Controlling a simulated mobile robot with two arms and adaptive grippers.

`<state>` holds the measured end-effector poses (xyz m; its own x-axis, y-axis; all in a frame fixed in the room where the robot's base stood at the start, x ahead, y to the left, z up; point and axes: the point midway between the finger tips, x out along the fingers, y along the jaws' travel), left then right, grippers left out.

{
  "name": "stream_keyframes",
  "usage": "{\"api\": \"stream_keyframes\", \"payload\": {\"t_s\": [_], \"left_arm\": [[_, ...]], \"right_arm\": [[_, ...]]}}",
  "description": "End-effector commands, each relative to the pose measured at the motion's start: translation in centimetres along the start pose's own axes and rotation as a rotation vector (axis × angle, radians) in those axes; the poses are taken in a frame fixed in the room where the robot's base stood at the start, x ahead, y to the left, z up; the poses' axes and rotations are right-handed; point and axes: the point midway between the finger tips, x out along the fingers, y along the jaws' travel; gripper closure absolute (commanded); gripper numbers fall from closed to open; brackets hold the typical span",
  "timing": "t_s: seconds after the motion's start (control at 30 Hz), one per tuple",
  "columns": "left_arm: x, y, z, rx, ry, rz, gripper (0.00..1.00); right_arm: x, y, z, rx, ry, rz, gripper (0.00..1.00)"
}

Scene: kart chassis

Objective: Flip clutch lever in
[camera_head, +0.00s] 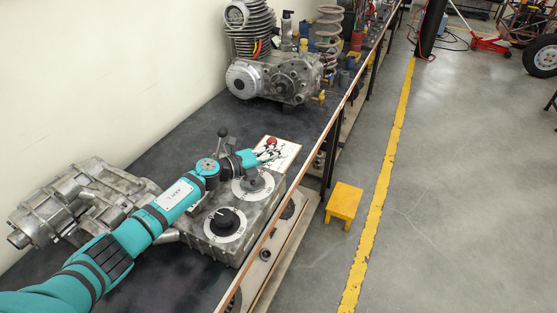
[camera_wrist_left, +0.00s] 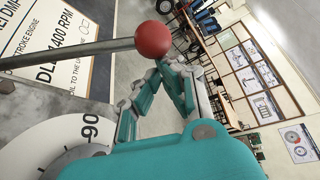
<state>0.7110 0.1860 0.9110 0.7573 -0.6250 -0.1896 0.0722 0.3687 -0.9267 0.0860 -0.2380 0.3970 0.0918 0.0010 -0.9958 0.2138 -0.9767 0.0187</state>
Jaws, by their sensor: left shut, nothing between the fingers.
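A lever with a red ball knob (camera_head: 271,142) shows at the far end of the grey metal box (camera_head: 218,251). In the left wrist view its metal rod comes in from the left and ends in the red ball (camera_wrist_left: 152,40). My left gripper (camera_head: 272,154) is shut and empty, right beside the red knob. In the left wrist view its fingers (camera_wrist_left: 168,88) are just below and right of the ball; I cannot tell if they touch it. My teal left arm hides part of the box. A black-knobbed lever (camera_head: 222,132) stands upright behind my wrist. My right gripper is not in view.
The box top has two round dials, a near one (camera_head: 226,219) and a far one (camera_head: 254,182). A printed board (camera_head: 287,150) lies beyond. A metal gearbox casing (camera_head: 80,200) lies left, and an engine (camera_head: 285,78) stands farther back. A yellow stool (camera_head: 343,203) is on the floor.

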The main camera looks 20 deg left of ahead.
Motion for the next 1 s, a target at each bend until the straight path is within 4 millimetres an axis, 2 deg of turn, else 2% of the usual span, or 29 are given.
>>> {"api": "stream_keyframes", "payload": {"t_s": [0.3,0.6,1.0], "left_arm": [[-1.7,-1.1,3.1,-0.004,-0.005,-0.003,1.00],[-3.6,-1.1,6.2,-0.005,-0.004,-0.003,1.00],[-5.0,-0.9,8.5,-0.006,-0.001,-0.004,1.00]], "right_arm": [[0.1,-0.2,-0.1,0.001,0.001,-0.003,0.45],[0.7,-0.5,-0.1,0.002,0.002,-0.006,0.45],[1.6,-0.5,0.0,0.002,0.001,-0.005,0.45]]}}
